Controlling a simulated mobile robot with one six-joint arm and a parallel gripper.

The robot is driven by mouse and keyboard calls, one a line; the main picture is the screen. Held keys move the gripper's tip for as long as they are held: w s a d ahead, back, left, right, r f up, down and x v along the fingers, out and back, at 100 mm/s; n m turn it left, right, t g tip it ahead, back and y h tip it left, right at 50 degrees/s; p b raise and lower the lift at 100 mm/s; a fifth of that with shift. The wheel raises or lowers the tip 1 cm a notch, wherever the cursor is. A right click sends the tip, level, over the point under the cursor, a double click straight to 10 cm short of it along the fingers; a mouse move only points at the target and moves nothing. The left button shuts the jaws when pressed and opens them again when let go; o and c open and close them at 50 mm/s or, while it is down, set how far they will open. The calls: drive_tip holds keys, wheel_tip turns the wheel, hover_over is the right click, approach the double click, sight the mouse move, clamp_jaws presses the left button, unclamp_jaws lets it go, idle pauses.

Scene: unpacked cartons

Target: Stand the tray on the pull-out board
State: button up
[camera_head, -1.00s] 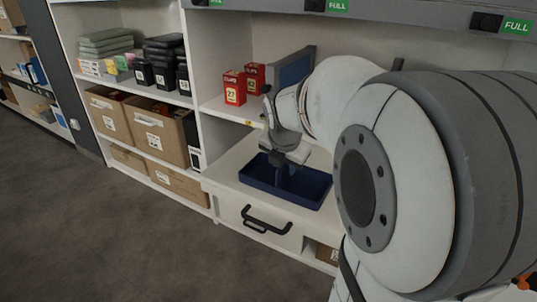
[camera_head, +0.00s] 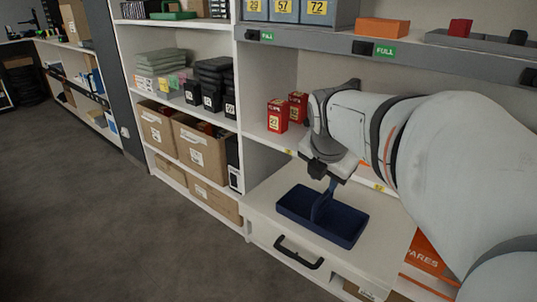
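The dark blue tray (camera_head: 350,238) is on the white pull-out board (camera_head: 268,205), or only just above it; I cannot tell contact. It looks level, with a blue upright grip or divider (camera_head: 321,210) across its middle. My gripper (camera_head: 333,180) points down directly over that upright part, at its top end. The fingertips are small and dark here, so whether they close on it is unclear. The board sticks out from the shelf unit, with a black handle (camera_head: 298,254) on its front.
Two red boxes (camera_head: 277,116) stand on the shelf behind the board. Cardboard cartons (camera_head: 198,148) and black bins (camera_head: 213,88) fill the left bays. An orange carton (camera_head: 428,254) is at the lower right. A grey shelf edge (camera_head: 300,44) runs above my arm. The floor at left is clear.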

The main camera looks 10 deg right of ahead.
drive_tip(key=s+a+f+m+g+y, duration=0.1)
drive_tip(key=s+a+f+m, duration=0.3)
drive_tip(key=m, duration=0.8)
drive_tip(key=s+a+f+m+g+y, duration=0.1)
drive_tip(key=s+a+f+m+g, duration=0.1)
drive_tip(key=s+a+f+m, duration=0.3)
drive_tip(key=s+f+m, duration=0.3)
drive_tip(key=m, duration=0.4)
drive_tip(key=shift+s+a+f+m, duration=0.15)
drive_tip(key=shift+a+f+m, duration=0.1)
drive_tip(key=shift+f+m, duration=0.15)
